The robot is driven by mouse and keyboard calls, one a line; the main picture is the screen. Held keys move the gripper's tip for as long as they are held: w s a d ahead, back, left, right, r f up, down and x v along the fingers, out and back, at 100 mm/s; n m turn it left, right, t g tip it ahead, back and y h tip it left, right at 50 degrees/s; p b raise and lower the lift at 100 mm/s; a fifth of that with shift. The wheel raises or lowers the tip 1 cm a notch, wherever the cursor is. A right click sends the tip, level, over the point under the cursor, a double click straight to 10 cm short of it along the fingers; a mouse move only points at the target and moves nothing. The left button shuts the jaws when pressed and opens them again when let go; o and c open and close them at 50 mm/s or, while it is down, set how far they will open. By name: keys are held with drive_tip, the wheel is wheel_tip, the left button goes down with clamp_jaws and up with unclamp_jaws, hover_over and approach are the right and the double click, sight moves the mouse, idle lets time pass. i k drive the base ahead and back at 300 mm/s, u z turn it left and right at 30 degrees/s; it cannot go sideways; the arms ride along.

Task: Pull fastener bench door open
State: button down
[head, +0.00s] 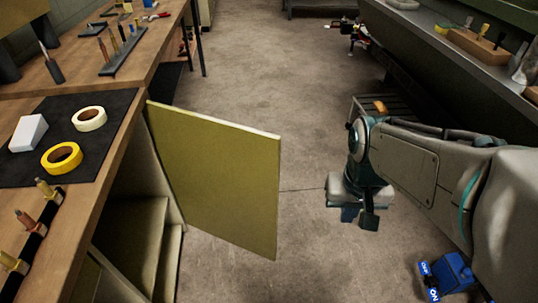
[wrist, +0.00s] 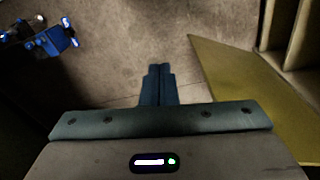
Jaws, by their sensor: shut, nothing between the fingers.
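The fastener bench door (head: 215,178) is a flat yellow-green panel. It stands swung out from the left bench, hinged at its left edge, with the dark cabinet inside showing behind it. The door also shows at the right of the wrist view (wrist: 250,95). My gripper (head: 368,218) is to the right of the door's free edge, apart from it, over the floor. In the wrist view its two blue fingers (wrist: 158,70) are together with nothing between them. No handle shows on the visible face of the door.
The wooden bench (head: 125,130) at left carries a dark mat, tape rolls and tools. A blue device (head: 447,275) lies on the floor at lower right, near my arm. A grey shelf (head: 465,60) runs along the right. The concrete floor between is mostly clear.

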sight(224, 177)
drive_tip(key=k, duration=1.2)
drive_tip(key=z, duration=0.75)
drive_tip(key=i, duration=1.25)
drive_tip(key=u, duration=0.8)
drive_tip(key=i, duration=0.75)
drive_tip(key=u, duration=0.9)
